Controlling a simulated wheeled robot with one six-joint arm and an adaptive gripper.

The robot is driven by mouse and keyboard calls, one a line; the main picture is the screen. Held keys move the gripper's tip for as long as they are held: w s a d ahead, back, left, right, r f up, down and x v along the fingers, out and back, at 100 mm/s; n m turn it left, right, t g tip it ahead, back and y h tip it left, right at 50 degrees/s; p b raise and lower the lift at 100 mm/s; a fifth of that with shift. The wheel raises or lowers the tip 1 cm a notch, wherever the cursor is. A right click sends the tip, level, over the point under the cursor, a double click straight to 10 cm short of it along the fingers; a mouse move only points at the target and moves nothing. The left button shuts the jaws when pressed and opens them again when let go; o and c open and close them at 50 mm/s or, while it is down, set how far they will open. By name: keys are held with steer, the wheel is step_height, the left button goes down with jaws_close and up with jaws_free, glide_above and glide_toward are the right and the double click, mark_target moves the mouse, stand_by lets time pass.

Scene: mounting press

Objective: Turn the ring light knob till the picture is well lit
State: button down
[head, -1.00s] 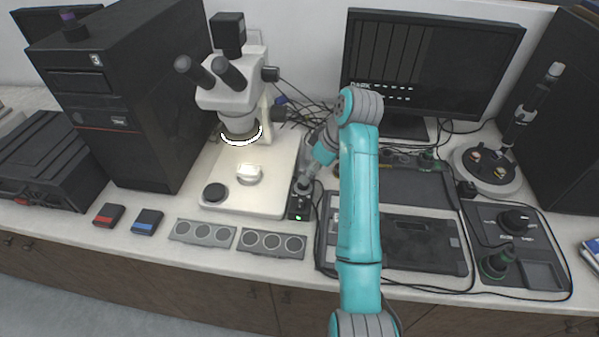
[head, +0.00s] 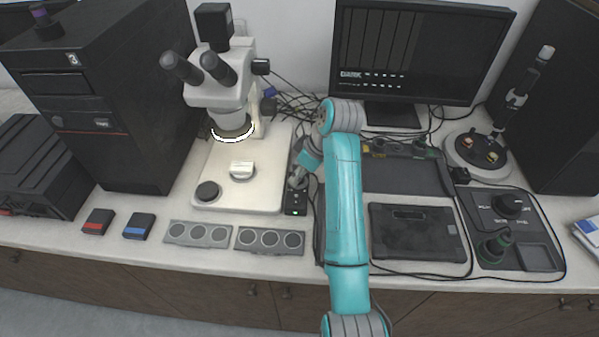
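The ring light (head: 233,137) glows as a thin white ring under the microscope head (head: 216,85). The monitor (head: 420,55) shows a dark picture with faint vertical stripes and the word DARK. A small black control box (head: 296,207) with a green light stands just right of the microscope base (head: 250,200). My gripper (head: 297,183) points down at the far part of this box. The knob is hidden or too small to make out there, and I cannot tell whether the fingers are closed on it.
A pale sample (head: 242,171) and a black disc (head: 207,191) are on the microscope base. A dark tablet (head: 416,232) lies right of my arm. Grey three-hole holders (head: 198,234) line the front edge. Another black knob (head: 509,206) is at right. Cables run behind.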

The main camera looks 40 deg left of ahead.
steer(key=shift+m, duration=0.3)
steer(key=m+t, duration=0.2)
steer(key=m, duration=0.3)
steer(key=shift+s, duration=0.15)
steer(key=m+t, duration=0.1)
steer(key=m, duration=0.2)
steer(key=m+t+h, duration=0.1)
steer(key=m, duration=0.2)
steer(key=shift+h, duration=0.3)
stand_by(0.4)
steer(key=c, duration=0.8)
jaws_free()
steer(key=v, duration=0.7)
steer(key=shift+s+r, duration=0.2)
